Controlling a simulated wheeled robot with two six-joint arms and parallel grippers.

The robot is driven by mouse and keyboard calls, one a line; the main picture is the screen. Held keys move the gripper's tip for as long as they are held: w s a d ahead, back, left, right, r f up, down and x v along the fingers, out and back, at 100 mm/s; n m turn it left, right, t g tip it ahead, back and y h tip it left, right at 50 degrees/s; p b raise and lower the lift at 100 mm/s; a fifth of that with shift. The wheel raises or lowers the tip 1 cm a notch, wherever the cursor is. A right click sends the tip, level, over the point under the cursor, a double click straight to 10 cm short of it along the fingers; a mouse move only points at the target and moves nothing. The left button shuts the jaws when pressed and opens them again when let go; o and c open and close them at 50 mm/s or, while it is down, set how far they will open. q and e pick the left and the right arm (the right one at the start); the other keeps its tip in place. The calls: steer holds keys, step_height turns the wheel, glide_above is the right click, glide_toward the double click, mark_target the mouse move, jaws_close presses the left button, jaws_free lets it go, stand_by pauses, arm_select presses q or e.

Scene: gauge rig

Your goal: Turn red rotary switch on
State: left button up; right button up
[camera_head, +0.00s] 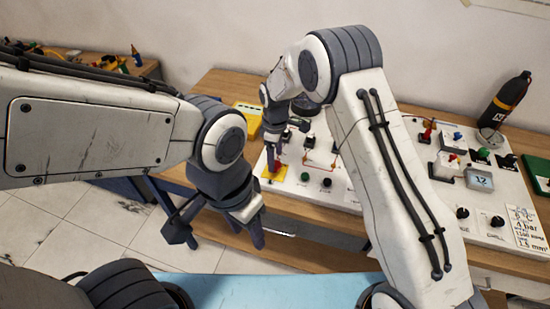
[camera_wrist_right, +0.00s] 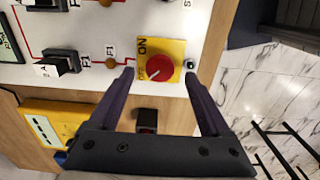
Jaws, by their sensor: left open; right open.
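The red rotary switch (camera_head: 272,172) sits on a yellow plate at the near left end of the white panel. In the right wrist view the red knob (camera_wrist_right: 160,67) has a white mark towards its lower left, and "ON" is printed along the plate's left side. My right gripper (camera_head: 286,142) is open over the panel; in its wrist view the fingertips (camera_wrist_right: 159,76) lie on either side of the knob, with visible gaps. Whether they are level with it in depth I cannot tell. My left gripper (camera_head: 216,238) is open and empty, in front of the table.
The white panel (camera_head: 345,195) carries other switches, including a green button (camera_head: 305,177) and a black knob (camera_head: 326,183). A dark bottle (camera_head: 505,100) stands at the back right. My right arm hides the panel's middle.

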steer(key=shift+f, duration=1.35)
jaws_close()
